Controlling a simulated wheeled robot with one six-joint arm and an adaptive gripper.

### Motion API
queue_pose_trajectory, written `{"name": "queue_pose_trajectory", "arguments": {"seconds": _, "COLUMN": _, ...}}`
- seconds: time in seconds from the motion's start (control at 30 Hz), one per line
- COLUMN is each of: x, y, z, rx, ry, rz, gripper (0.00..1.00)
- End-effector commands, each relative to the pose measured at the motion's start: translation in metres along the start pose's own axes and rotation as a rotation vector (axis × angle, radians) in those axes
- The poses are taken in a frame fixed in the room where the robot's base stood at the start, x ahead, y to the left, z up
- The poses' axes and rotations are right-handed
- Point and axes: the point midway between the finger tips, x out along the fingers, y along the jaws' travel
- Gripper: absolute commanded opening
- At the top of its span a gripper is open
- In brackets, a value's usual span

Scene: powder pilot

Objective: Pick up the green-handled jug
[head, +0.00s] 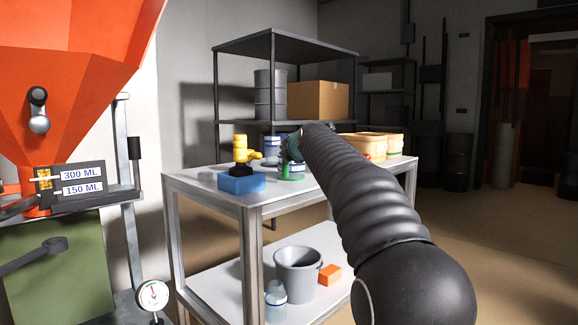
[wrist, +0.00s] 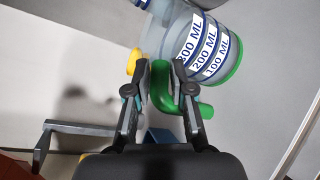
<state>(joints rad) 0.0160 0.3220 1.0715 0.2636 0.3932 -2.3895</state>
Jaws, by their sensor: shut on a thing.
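The green-handled jug (wrist: 187,38) is clear, with a green base and white labels reading 300, 200 and 100 ML. In the wrist view it lies across the upper middle, and its green handle (wrist: 160,88) is between my fingers. My gripper (wrist: 160,68) is shut on that handle. In the head view the jug (head: 292,169) is at the trolley's top shelf, partly hidden by my arm, with its green base low near the surface. I cannot tell whether it touches the shelf. My gripper there is mostly hidden behind the arm.
The metal trolley (head: 205,181) also bears a yellow device on a blue block (head: 241,181), another blue-banded container (head: 271,146) and tan bins (head: 380,143). A grey bucket (head: 297,272) and an orange block (head: 330,274) are below. An orange hopper machine (head: 70,60) stands left.

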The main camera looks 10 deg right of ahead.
Motion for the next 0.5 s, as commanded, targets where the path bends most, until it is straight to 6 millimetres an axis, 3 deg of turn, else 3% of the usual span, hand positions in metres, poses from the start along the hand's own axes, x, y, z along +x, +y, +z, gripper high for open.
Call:
{"name": "queue_pose_trajectory", "arguments": {"seconds": 0.03, "x": 0.006, "y": -0.013, "z": -0.006, "rx": 0.002, "ry": 0.014, "rz": -0.022, "gripper": 0.0}}
{"name": "queue_pose_trajectory", "arguments": {"seconds": 0.23, "x": 0.006, "y": -0.011, "z": -0.004, "rx": 0.002, "ry": 0.014, "rz": -0.024, "gripper": 0.0}}
{"name": "queue_pose_trajectory", "arguments": {"seconds": 0.5, "x": -0.001, "y": 0.02, "z": 0.013, "rx": 0.001, "ry": 0.012, "rz": -0.017, "gripper": 0.0}}
